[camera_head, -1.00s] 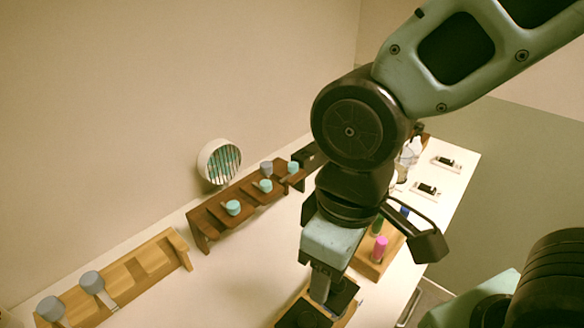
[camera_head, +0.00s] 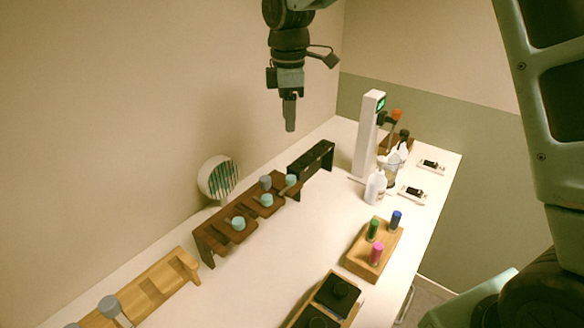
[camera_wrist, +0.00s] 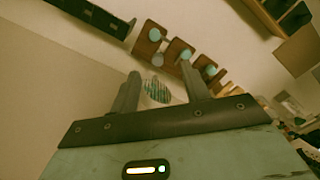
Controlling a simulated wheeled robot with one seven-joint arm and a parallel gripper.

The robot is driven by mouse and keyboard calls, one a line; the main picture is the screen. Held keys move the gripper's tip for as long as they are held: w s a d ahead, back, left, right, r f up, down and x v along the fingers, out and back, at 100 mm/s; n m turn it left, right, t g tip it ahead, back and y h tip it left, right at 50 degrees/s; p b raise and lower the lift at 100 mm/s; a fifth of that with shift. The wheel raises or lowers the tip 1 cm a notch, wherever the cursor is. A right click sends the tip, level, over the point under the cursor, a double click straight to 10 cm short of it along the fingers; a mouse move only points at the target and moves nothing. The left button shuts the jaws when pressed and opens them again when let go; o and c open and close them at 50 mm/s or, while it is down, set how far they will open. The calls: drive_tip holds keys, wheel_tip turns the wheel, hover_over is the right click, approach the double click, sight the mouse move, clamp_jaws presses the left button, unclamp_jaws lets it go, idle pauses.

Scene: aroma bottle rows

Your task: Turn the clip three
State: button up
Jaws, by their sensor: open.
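Two small black pieces, possibly clips, sit on white plates near the table's right edge: a far one (camera_head: 431,164) and a nearer one (camera_head: 413,193). I cannot tell which thing is the clip three. My gripper (camera_head: 290,118) is raised high over the back of the table, well apart from everything and to the left of these pieces. In the wrist view my gripper (camera_wrist: 160,75) shows two spread fingers with nothing between them.
A dark wooden rack (camera_head: 210,240) with teal and grey caps stands along the wall beside a black rack (camera_head: 311,158) and a light wooden rack (camera_head: 150,286). A white post (camera_head: 369,135) stands behind white bottles (camera_head: 375,187). A wooden block (camera_head: 360,262) holds coloured tubes. The table middle is clear.

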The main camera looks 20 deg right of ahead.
sight(291, 177)
drive_tip(key=f+p, duration=0.1)
drive_tip(key=f, duration=0.4)
drive_tip(key=f+p, duration=0.2)
drive_tip(key=f, duration=0.4)
drive_tip(key=w+f+p, duration=0.1)
drive_tip(key=f+p, duration=0.1)
drive_tip(key=f, duration=0.4)
drive_tip(key=shift+d+f, duration=0.15)
drive_tip(key=shift+d, duration=0.25)
drive_tip(key=c, duration=1)
